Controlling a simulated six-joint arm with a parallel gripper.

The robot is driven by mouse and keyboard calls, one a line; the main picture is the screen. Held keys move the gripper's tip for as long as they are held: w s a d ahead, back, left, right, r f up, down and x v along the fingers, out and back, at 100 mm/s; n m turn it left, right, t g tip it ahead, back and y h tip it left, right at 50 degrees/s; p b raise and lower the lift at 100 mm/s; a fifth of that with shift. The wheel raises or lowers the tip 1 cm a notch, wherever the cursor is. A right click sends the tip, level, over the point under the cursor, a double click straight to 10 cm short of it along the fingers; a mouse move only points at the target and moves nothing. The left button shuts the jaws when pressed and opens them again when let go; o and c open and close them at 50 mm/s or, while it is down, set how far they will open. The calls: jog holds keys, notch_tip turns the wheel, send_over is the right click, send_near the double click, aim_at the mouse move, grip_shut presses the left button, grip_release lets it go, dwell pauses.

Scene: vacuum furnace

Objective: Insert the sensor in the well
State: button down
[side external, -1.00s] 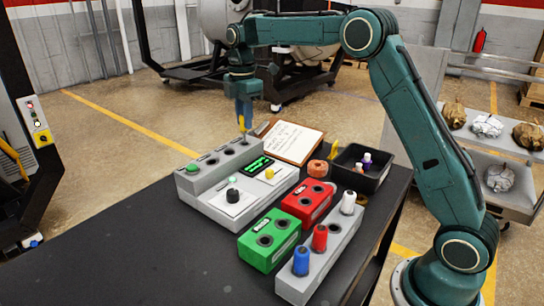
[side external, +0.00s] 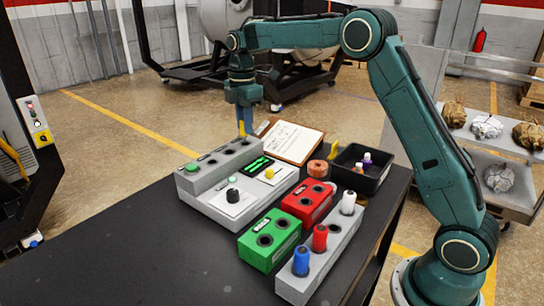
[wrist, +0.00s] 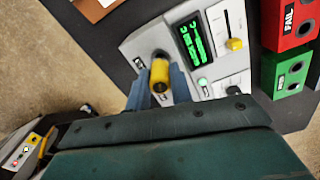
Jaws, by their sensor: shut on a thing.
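My gripper (side external: 245,116) is shut on a yellow sensor (side external: 241,128) and points down over the far end of the grey console's raised block (side external: 222,160). In the wrist view my blue fingertips (wrist: 160,92) hold the yellow sensor (wrist: 160,76) between them. The sensor's end overlaps a dark round well (wrist: 160,55) in the block. I cannot tell how deep it sits in the well, if at all. Other dark holes show along the block in the side view.
The console carries a green-lit display (side external: 254,166) and a black knob (side external: 232,195). A red FAIL box (side external: 307,203), a green box (side external: 268,240) and a grey rack (side external: 318,263) with red, blue and white sensors stand nearby. A clipboard (side external: 291,142) and a black tray (side external: 376,178) lie behind.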

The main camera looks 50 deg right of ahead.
jog(key=shift+f, duration=1.15)
dwell(1.1)
jog(key=c, duration=0.7)
grip_release()
jog(key=shift+c, duration=0.2)
jog(key=shift+r, duration=0.15)
jog(key=shift+r, duration=2.9)
